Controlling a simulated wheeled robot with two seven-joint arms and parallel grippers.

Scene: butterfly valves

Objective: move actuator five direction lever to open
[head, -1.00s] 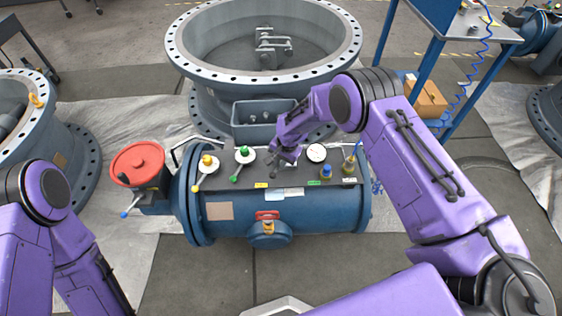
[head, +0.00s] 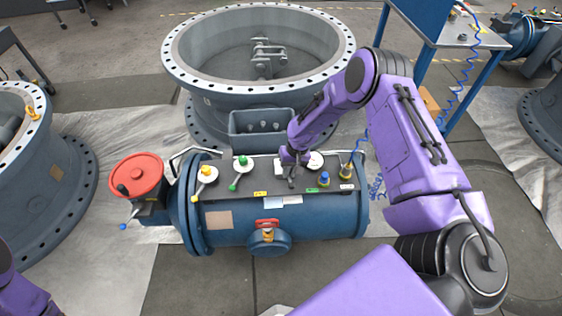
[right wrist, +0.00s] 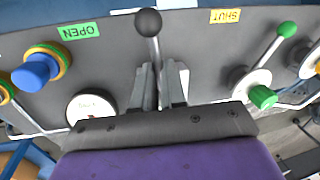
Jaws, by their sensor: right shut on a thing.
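The direction lever (right wrist: 155,48) is a thin grey rod with a black ball knob, on the dark panel of the blue actuator (head: 330,215). In the right wrist view its knob lies between a green OPEN label (right wrist: 77,31) and a yellow SHUT label (right wrist: 225,16), nearer OPEN. My right gripper (right wrist: 165,75) is shut on the lever's rod; the fingers hide its lower part. In the head view, the right gripper (head: 291,180) is over the panel, between the yellow label (head: 260,194) and the green label (head: 312,190). My left gripper is out of view.
Beside the gripper are a white gauge (right wrist: 90,108), a blue knob (right wrist: 36,71) and a green-ended lever (right wrist: 265,70). A red handwheel (head: 137,175) stands at the actuator's left. A large flanged valve (head: 200,82) stands behind.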

